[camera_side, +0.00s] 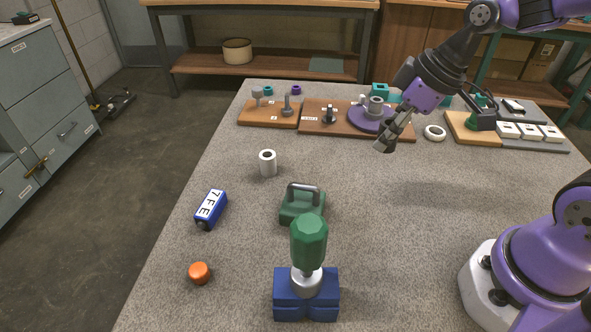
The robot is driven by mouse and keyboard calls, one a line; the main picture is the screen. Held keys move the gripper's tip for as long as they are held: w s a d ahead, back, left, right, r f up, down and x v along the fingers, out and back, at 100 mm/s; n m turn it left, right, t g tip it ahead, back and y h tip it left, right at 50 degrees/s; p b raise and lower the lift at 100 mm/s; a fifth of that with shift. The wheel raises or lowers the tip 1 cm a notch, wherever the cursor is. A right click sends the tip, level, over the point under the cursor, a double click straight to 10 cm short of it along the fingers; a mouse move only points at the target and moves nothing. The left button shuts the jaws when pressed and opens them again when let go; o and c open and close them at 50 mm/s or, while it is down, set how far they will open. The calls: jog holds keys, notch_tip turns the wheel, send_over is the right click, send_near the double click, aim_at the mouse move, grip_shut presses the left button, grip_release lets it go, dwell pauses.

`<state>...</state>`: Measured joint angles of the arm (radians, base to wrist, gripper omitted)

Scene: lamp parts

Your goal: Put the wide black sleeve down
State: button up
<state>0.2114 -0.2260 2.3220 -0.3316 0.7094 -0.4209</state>
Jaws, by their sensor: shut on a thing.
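My gripper (391,133) reaches down from the upper right and hangs in front of the purple round part on the back wooden board. Its fingers are shut on a small dark piece (383,146) at their tips, which I take to be the wide black sleeve. The fingers hide most of it, so its shape and tilt are hard to tell. It appears to be held above the grey speckled table (375,190), though the exact height is unclear.
Wooden boards with lamp parts (345,128) line the back. A white ring (435,132) lies right of my gripper. The table's middle right is clear.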

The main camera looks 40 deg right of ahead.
jog(key=w+a+n+g+y, duration=0.1)
jog(key=w+a+n, duration=0.1)
jog(key=a+n, duration=0.35)
jog(key=w+a+n+g+y, duration=0.1)
jog(key=w+a+n, duration=0.1)
jog(key=a, duration=0.7)
jog(key=n+g, duration=0.3)
jog(key=n, duration=0.5)
send_over(205, 326)
jog(key=f, duration=0.2)
jog(key=shift+n, duration=0.35)
jog(key=f, duration=0.2)
jog(key=s+f, duration=0.1)
jog(key=f, duration=0.3)
jog(key=shift+s, duration=0.3)
jog(key=shift+f, duration=1.95)
jog(key=shift+f, duration=0.15)
jog(key=o, duration=1.1)
jog(key=shift+c, duration=0.2)
